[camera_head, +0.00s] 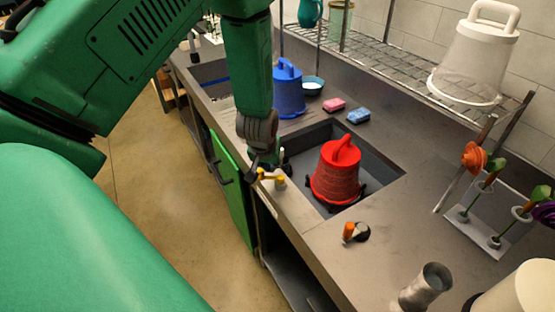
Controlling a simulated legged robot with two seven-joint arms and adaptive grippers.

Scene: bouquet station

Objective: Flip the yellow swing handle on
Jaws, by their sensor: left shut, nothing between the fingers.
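The yellow swing handle (270,177) sits on the front rim of the counter, beside the sink with the red bucket. It lies roughly level, its bar running left from a pale fitting. My left gripper (264,162) points down from above, just behind the handle. It is shut and empty, and its fingertips are small and dark in the picture. I cannot tell whether they touch the handle. My right gripper is out of view.
A red bucket (337,175) stands in the sink (385,170). A blue bucket (289,92), a pink sponge (334,105) and a blue sponge (358,116) are behind. An orange-and-black item (355,232) and a metal cup (426,287) stand on the counter to the right.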

